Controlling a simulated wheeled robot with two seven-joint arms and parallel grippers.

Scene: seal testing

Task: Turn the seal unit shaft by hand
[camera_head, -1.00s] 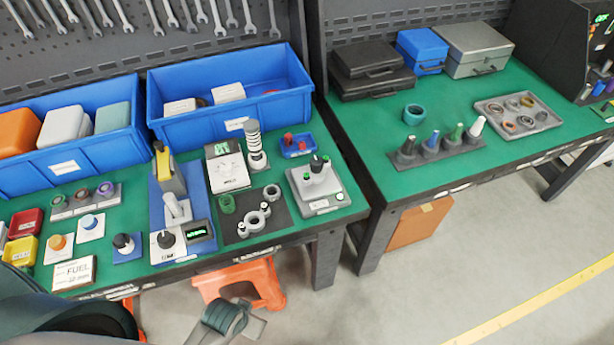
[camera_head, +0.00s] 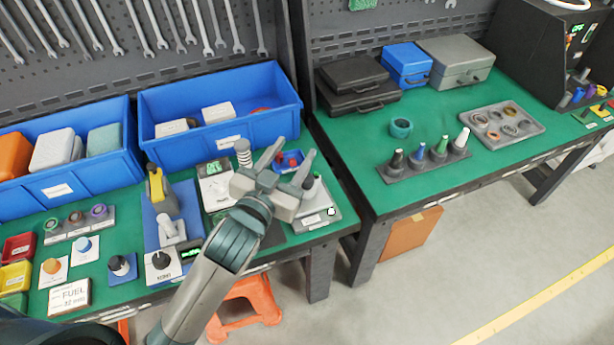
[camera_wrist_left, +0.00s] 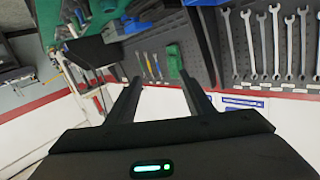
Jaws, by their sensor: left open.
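A grey unit (camera_head: 326,213) with a dark knob and green-marked posts, perhaps the seal unit, sits at the bench's right end. The gripper covers much of it, so I cannot tell whether they touch. A white unit (camera_head: 214,190) with a grey ribbed column (camera_head: 243,153) stands to its left, partly hidden. My right gripper is not in view.
A right bench (camera_head: 440,105) holds cases, a row of cones (camera_head: 425,160) and a grey tray (camera_head: 502,125). An orange stool (camera_head: 250,298) stands below.

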